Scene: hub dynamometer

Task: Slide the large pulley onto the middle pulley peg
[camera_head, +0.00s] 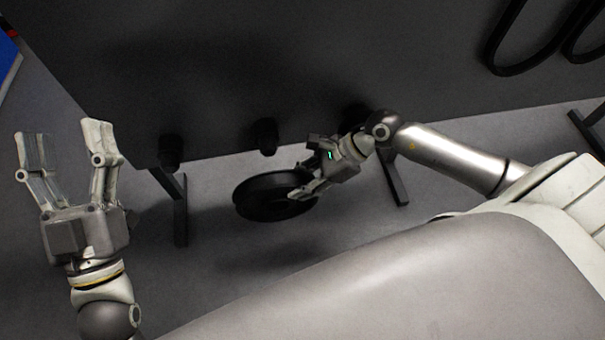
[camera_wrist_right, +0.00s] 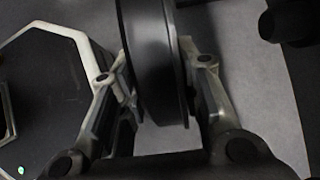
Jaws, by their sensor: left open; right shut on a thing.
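The large pulley (camera_head: 262,207) is a black, grooved wheel held in the air below the panel's lower edge. My right gripper (camera_head: 304,182) is shut on its rim from the right. In the right wrist view the pulley (camera_wrist_right: 155,65) stands between the two fingers. The middle pulley peg (camera_head: 265,137) is a short dark stub on the dark panel, just above the pulley in the head view and apart from it. My left gripper (camera_head: 64,138) is open and empty at the far left.
A similar dark peg (camera_head: 171,152) sits to the left on the panel (camera_head: 270,60), and another (camera_head: 355,115) to the right, partly behind my right wrist. Black belts (camera_head: 530,40) hang at the upper right. Dark stand legs (camera_head: 180,215) reach the grey floor. The floor around the pulley is clear.

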